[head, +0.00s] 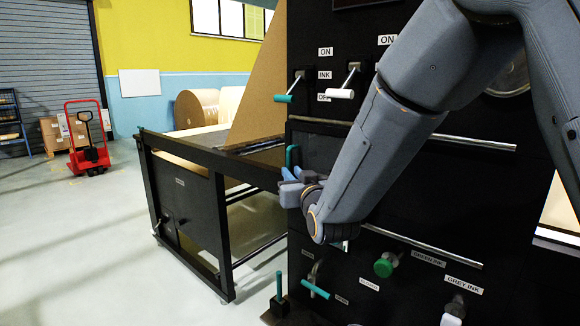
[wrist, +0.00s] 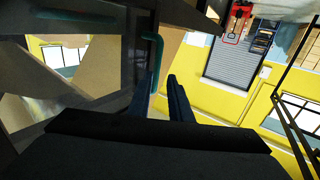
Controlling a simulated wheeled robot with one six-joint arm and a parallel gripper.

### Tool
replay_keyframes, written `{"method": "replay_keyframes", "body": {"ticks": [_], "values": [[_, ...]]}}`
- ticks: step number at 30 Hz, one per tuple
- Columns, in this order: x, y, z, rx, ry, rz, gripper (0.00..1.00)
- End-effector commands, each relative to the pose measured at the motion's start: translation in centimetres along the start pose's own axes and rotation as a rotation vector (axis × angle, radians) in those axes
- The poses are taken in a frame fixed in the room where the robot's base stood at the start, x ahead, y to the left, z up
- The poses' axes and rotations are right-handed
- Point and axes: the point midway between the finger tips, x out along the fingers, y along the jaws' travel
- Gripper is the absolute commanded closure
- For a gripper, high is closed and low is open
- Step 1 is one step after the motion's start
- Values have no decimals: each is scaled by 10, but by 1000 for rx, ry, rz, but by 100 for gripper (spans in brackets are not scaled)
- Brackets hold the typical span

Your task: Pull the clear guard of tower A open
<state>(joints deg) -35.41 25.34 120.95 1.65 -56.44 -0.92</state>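The clear guard (head: 320,150) is a dark see-through panel on the black tower's front, below the switches. Its teal upright handle (head: 292,155) is at the panel's left edge. My gripper (head: 290,173) is at the handle's lower end, with its blue fingers pointing up towards it. In the wrist view the handle (wrist: 158,50) stands just past the tip of the left finger, close to my gripper (wrist: 163,78). A narrow gap shows between the two fingers, and I see no firm hold on the handle. My forearm hides much of the guard's right side.
Teal and white levers (head: 340,94) stick out above the guard. A steel bar (head: 420,245), a teal lever (head: 315,289) and a green knob (head: 383,268) are below. A black table frame (head: 215,170) stands close on the left.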

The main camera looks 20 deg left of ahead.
Motion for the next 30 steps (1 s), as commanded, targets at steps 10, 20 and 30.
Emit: {"method": "replay_keyframes", "body": {"ticks": [10, 20, 30], "values": [[50, 7, 0, 0, -2, 9, 82], [71, 5, 0, 0, -2, 6, 82], [71, 4, 0, 0, -2, 5, 100]]}}
